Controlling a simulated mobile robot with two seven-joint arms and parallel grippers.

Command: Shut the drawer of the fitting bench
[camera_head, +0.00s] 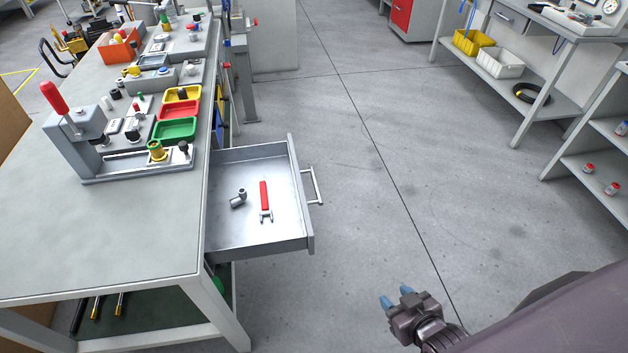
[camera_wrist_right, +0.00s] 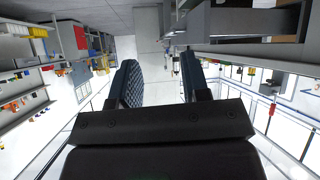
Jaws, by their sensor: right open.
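The grey drawer (camera_head: 230,165) of the fitting bench (camera_head: 130,235) stands pulled out to the right of the bench. Its bar handle (camera_head: 313,187) is on the outer front panel. A red-handled wrench (camera_head: 264,200) and a small grey metal fitting (camera_head: 238,198) lie inside the drawer. My right gripper (camera_head: 391,301) is over the floor, below and right of the drawer, apart from the handle. It is open and empty, with both blue fingers spread in the right wrist view (camera_wrist_right: 160,85). My left gripper is not in view.
On the bench top are a red-handled press (camera_head: 75,125) and yellow, red and green trays (camera_head: 175,130). The floor (camera_head: 370,180) right of the drawer is clear. A shelf bench (camera_head: 560,100) with bins stands at the upper right. Tools lie on the bench's lower shelf (camera_head: 150,318).

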